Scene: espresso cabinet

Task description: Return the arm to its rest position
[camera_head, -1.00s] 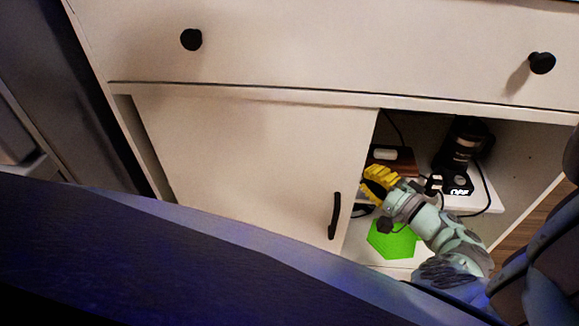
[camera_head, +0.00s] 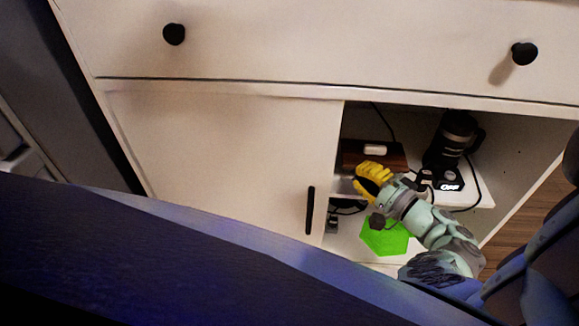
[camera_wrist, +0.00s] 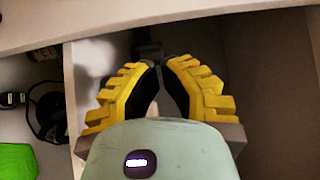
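My gripper (camera_head: 360,180), with yellow ribbed fingers and black inner pads, is in front of the cabinet's open right side in the head view. In the wrist view its two fingers (camera_wrist: 161,68) lean toward each other with a narrow gap between them. Nothing shows held in the gap. My pale green and grey arm reaches up to it from the lower right. A green hexagon (camera_head: 384,241) lies on the cabinet's lower floor, just below my gripper and partly hidden by my arm. It also shows at the wrist view's left edge (camera_wrist: 16,160).
The white cabinet door (camera_head: 215,150) with a black handle (camera_head: 310,210) covers the left part. On the shelf stand a brown box (camera_head: 392,158) and a black coffee machine (camera_head: 455,140) with cables. Two black drawer knobs (camera_head: 174,34) (camera_head: 524,53) stick out above.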

